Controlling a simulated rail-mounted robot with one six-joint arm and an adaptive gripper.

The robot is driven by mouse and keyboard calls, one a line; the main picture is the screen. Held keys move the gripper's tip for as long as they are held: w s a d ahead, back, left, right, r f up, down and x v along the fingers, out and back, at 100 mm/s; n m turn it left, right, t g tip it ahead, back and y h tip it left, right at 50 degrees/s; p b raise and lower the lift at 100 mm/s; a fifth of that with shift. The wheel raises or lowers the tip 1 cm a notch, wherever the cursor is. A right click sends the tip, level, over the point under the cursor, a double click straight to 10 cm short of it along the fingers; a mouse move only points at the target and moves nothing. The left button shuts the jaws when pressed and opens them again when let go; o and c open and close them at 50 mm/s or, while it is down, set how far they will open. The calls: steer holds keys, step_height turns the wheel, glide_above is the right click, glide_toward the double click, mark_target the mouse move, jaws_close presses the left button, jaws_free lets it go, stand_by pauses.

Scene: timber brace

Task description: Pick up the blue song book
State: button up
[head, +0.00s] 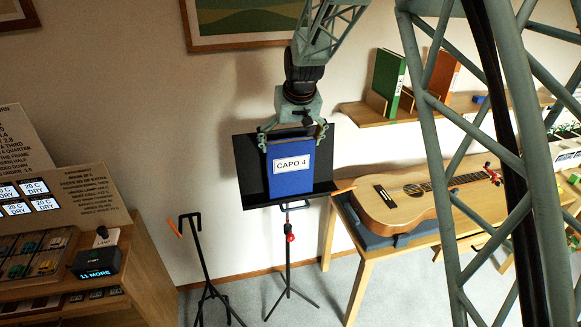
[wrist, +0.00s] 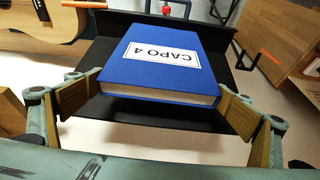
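The blue song book (head: 290,177) has a white label reading "CAPO 4". It stands leaning on a black music stand (head: 246,165), its lower edge at the stand's ledge. My gripper (head: 292,134) is over the book's upper edge, with one finger at each side. In the wrist view the blue song book (wrist: 165,65) lies between the two finger pads of my gripper (wrist: 160,92). The pads are spread about the book's width and lie very close to its sides. I cannot tell whether they press on it.
A guitar (head: 400,205) lies on a wooden table to the right. A shelf (head: 385,112) holds a green and an orange book. A second, bare black stand (head: 200,260) is to the left of the music stand. A cabinet with a display panel (head: 60,190) is at the far left.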

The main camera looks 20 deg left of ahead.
steer(key=c, duration=0.7)
steer(key=shift+r, duration=0.1)
steer(key=shift+r, duration=1.65)
steer(key=s+d, duration=0.4)
steer(key=s, duration=0.2)
steer(key=s+d+r+b, duration=0.1)
steer(key=s+d, duration=0.3)
steer(key=s, duration=0.3)
steer(key=shift+s+d+r, duration=0.2)
steer(key=shift+s+r, duration=0.05)
steer(key=shift+s, duration=0.05)
